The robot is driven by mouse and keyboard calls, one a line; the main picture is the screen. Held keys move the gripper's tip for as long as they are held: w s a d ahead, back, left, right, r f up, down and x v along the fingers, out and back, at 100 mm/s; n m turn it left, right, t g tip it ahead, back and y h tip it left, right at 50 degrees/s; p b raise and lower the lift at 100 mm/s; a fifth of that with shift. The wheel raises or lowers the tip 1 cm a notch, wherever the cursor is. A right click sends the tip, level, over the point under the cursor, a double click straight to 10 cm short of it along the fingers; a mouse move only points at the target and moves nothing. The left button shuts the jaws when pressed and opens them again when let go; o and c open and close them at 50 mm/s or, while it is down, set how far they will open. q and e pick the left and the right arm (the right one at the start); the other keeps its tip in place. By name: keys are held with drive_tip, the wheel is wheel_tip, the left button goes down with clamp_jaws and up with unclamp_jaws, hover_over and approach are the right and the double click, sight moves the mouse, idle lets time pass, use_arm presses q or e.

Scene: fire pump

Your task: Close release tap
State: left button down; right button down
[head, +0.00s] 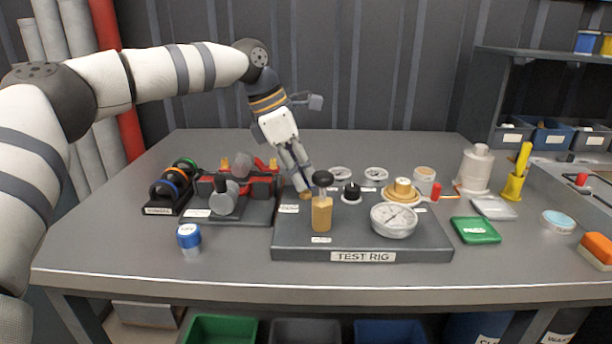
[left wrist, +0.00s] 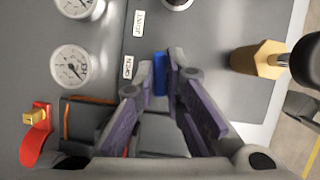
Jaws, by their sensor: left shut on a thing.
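The release tap shows in the left wrist view as a blue lever (left wrist: 160,62), between my fingertips. A label reading OPEN (left wrist: 128,67) lies beside it, and a second label (left wrist: 139,23) is farther along the panel. My left gripper (head: 304,188) reaches down to the back left of the test rig (head: 420,238) and is shut on the lever; its fingers (left wrist: 160,90) hide part of it. In the head view the lever is hidden behind the fingers, with a brass part visible just below them. My right gripper is not in view.
A large gauge (head: 394,219) is on the rig's right. A block with red parts (head: 262,187) stands left. The table's front left is mostly clear around a blue-capped bottle (head: 189,236).

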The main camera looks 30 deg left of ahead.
use_arm(q)
drive_tip(key=shift+f+m+g, duration=0.2)
drive_tip(key=shift+m+g, duration=0.1)
drive_tip(key=shift+m, duration=0.6)
drive_tip(key=shift+b, duration=0.3)
drive_tip(key=c, duration=1.7)
unclamp_jaws()
drive_tip(key=shift+o, duration=0.2)
drive_tip(key=shift+r, duration=0.1)
drive_tip(key=shift+r, duration=0.1)
drive_tip(key=v, duration=1.1)
drive_tip(key=shift+a+r, duration=0.3)
drive_tip(key=shift+a, duration=0.1)
